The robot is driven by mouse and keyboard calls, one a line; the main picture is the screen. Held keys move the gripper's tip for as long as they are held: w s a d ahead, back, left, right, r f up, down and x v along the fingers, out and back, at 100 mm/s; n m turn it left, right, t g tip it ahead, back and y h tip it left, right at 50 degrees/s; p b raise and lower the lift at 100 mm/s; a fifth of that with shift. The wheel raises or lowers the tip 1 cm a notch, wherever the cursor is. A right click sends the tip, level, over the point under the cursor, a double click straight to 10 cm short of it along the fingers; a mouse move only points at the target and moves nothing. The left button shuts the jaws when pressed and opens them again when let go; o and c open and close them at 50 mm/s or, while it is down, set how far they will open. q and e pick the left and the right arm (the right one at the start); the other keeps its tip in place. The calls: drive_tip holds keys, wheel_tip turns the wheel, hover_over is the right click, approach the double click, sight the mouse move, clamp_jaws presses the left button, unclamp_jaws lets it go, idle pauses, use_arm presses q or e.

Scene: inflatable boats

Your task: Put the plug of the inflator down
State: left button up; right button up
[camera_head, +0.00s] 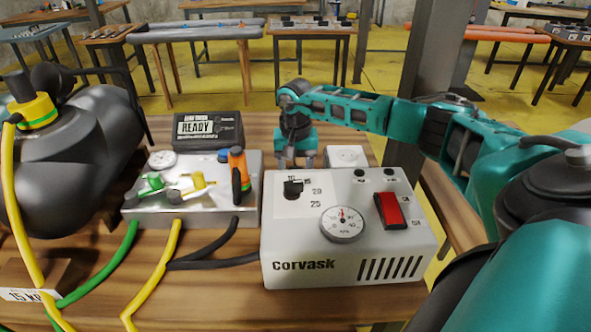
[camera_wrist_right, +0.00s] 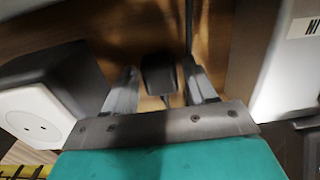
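The inflator is a white Corvask box (camera_head: 300,240) with a gauge, a black knob and a red switch. It stands on the wooden table in the head view. My right gripper (camera_head: 297,160) is behind it, pointing down, left of the white socket (camera_head: 347,155). In the right wrist view the black plug (camera_wrist_right: 158,75) with its cord is between the two fingers of the right gripper (camera_wrist_right: 162,85). A narrow gap shows on each side, so the fingers are open around it. The plug is hidden in the head view. My left gripper is not in view.
The socket face (camera_wrist_right: 38,112) is close by at the left in the right wrist view. A grey manifold (camera_head: 215,205) with coloured valves and hoses is left of the inflator. A black box reading READY (camera_head: 208,130) is behind it. A dark bulky body (camera_head: 75,160) fills the left.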

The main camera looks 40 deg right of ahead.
drive_tip(key=shift+o, duration=0.9)
wheel_tip(320, 180, up, 13)
drive_tip(key=p, duration=0.1)
drive_tip(key=shift+p, duration=0.35)
